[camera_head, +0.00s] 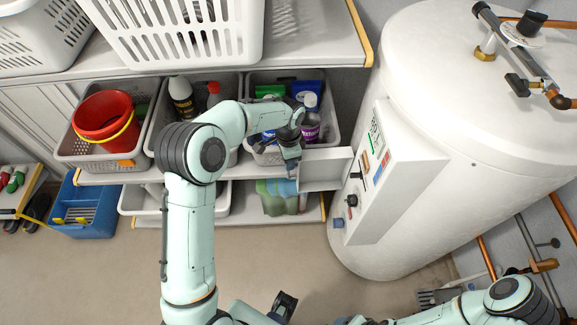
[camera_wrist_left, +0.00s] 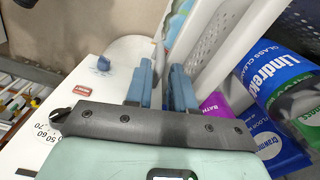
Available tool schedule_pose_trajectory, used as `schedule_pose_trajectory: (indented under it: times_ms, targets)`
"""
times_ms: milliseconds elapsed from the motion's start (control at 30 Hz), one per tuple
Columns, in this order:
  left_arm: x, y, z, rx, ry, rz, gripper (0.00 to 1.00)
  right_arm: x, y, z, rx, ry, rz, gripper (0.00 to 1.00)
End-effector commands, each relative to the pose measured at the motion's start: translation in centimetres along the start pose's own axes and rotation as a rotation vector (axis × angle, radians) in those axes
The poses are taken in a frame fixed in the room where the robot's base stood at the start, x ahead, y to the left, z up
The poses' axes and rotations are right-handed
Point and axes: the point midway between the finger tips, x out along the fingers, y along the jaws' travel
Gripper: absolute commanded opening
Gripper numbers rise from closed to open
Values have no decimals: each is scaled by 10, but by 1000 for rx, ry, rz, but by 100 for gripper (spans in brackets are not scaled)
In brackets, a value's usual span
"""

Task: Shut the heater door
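The heater is a large white tank (camera_head: 430,120) on the right in the head view, with a control panel (camera_head: 392,175) on its front. The heater door (camera_head: 325,165), a pale flat flap, stands open and juts left from the panel. My left gripper (camera_head: 292,170) is at the door's free left edge. In the left wrist view, its two blue fingers (camera_wrist_left: 161,90) are apart, with a gap between them. Whether they touch the door is not clear. The panel face (camera_wrist_left: 60,135) shows at the left there. My right arm enters at the lower right; its gripper cannot be made out.
Shelves behind my left arm hold grey baskets (camera_head: 75,155) with a red bucket (camera_head: 105,115) and bottles. A white basket (camera_head: 180,45) is above. A blue crate (camera_head: 85,225) stands at left. Copper pipes (camera_head: 563,205) run at right. The floor in front is partly clear.

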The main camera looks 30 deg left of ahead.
Motion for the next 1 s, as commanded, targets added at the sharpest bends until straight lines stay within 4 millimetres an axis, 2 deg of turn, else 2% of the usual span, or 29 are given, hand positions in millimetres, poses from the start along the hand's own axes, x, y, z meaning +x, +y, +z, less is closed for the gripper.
schedule_pose_trajectory:
  times_ms: [33, 133, 400, 500, 767, 1000]
  targets:
    - [12, 1, 1, -1, -1, 1, 23, 10, 4, 2, 2, -4, 2, 66]
    - [21, 0, 1, -1, 0, 0, 23, 15, 7, 3, 2, -7, 2, 66]
    - [21, 0, 0, -1, 2, -1, 23, 15, 6, 3, 2, -6, 2, 66]
    - [21, 0, 0, -1, 2, -1, 0, 15, 6, 3, 2, -6, 2, 66]
    - [21, 1, 0, -7, 2, -2, 0, 15, 6, 3, 2, -6, 2, 66]
    - [22, 14, -3, -66, 2, -2, 0, 23, 10, 4, 3, -9, 3, 66]
